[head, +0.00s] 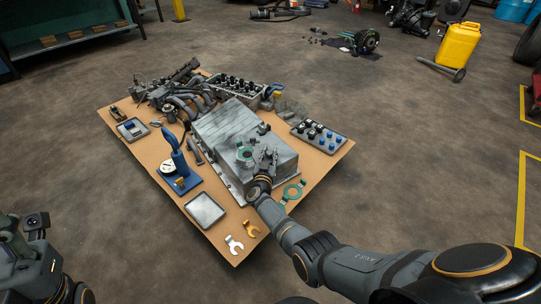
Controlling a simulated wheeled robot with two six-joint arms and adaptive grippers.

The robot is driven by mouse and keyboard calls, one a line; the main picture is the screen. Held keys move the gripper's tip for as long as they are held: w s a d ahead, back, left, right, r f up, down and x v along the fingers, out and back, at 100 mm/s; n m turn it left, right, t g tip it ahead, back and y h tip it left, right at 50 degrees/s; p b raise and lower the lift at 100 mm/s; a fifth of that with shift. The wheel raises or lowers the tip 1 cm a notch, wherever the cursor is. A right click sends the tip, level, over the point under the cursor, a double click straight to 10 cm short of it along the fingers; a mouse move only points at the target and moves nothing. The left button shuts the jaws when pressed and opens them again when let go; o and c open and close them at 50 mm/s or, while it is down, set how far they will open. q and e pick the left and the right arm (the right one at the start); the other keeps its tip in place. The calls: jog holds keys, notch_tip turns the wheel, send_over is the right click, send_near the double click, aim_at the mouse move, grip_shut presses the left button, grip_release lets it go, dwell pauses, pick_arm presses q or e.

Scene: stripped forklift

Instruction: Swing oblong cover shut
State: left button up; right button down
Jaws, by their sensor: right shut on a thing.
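A large grey metal housing (222,128) lies on the brown board. A green ring (245,153) shows on its upper face, just left of my right gripper (268,154). That gripper is shut on a small part at the housing's top, near its front right. The fingers hide most of this part, so I cannot make out the oblong cover's outline or how far it is swung. A small dark knob (263,129) stands on the housing behind the gripper. My left arm shows only in the lower left corner, and its gripper is out of view.
The board (228,246) also carries a blue press with a dial (180,170), an empty grey tray (206,210), a tray of dark and blue parts (318,136), a loose green ring (293,192) and wrenches (234,244). Engine parts (185,100) crowd its back.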

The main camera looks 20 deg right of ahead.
aim_at(270, 152)
jog(key=shift+s+f, duration=0.15)
jog(key=shift+f, duration=0.05)
jog(key=c, duration=1.1)
grip_release()
jog(key=shift+r, duration=0.1)
notch_tip(270, 152, up, 10)
jog(key=shift+c, duration=0.2)
